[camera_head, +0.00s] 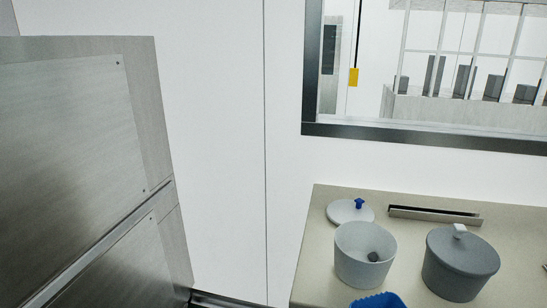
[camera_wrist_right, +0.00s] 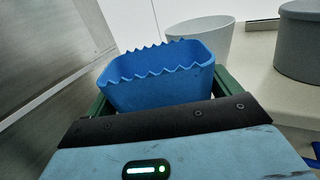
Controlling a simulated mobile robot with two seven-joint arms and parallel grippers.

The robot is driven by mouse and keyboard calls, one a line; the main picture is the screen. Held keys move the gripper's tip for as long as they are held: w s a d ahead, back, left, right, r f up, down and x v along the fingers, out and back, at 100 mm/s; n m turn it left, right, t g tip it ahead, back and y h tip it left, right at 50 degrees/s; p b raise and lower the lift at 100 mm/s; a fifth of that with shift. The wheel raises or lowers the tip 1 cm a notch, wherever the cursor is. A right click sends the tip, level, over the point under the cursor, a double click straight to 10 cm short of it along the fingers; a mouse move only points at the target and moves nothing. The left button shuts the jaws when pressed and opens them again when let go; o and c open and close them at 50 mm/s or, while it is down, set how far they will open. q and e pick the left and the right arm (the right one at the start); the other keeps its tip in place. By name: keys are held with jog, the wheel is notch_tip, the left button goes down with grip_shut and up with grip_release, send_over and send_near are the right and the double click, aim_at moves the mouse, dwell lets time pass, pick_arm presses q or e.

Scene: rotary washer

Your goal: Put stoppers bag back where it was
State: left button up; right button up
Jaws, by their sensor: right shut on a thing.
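The stoppers bag (camera_wrist_right: 160,88) looks like a blue, open-topped pouch with a zigzag rim. My right gripper (camera_wrist_right: 163,95) is shut on it, with a green finger on each side, in the right wrist view. Its opening faces up; I see only blue inner wall, and its bottom is hidden, so I cannot tell what is inside. In the head view only the bag's jagged blue top (camera_head: 378,301) shows at the bottom edge, in front of the light grey pot. My left gripper is not in view.
A steel cabinet (camera_head: 80,130) stands left.

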jog(key=shift+s+d+f+m+h, duration=0.7)
jog(key=shift+s+d+h, duration=0.2)
jog(key=shift+h, duration=0.2)
jog(key=shift+s+d+f+m+h, duration=0.65)
jog(key=shift+s+d+h, duration=0.15)
jog(key=shift+h, duration=0.3)
